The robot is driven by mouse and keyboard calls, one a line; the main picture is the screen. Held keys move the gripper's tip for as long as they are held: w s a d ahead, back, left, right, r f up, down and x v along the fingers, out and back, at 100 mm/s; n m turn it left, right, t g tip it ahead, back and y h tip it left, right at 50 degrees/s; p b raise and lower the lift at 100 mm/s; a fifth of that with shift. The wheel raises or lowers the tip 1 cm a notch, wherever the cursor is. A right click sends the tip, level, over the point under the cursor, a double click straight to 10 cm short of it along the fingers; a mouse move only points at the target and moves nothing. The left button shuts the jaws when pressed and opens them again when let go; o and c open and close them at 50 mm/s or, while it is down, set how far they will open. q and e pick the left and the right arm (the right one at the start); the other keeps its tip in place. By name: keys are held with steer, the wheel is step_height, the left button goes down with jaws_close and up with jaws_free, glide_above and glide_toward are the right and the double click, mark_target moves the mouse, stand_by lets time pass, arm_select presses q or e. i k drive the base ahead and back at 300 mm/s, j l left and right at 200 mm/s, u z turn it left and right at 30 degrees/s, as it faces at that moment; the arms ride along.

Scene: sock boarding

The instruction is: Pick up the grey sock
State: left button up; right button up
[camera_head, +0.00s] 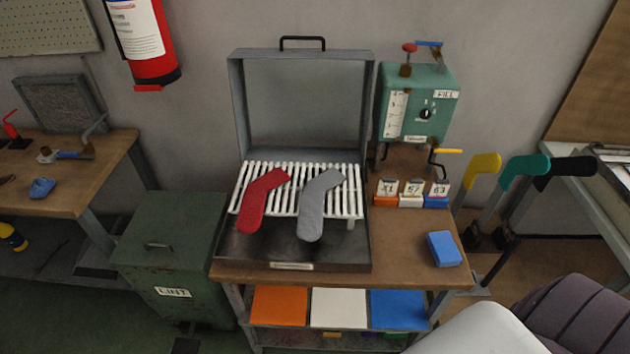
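The grey sock (318,205) lies on the white slatted rack (348,192) inside an open grey metal case. Neither of my grippers is in view.
The open case (300,107) has its lid up, and its side walls flank the rack. A green machine (415,108) and a blue block (444,249) are right on the bench (400,263). A green LINT bin (185,235) stands left. Sock-shaped boards (520,170) stand far right.

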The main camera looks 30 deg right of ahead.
mark_target(310, 223)
steer(key=j+z, duration=0.1)
steer(key=z, duration=0.65)
steer(key=i+j+z, duration=0.1)
steer(key=j+z, duration=0.3)
steer(key=j, duration=0.15)
steer(key=j+z, duration=0.4)
steer(key=j, duration=0.2)
steer(key=j+z, duration=0.45)
steer(key=j, duration=0.2)
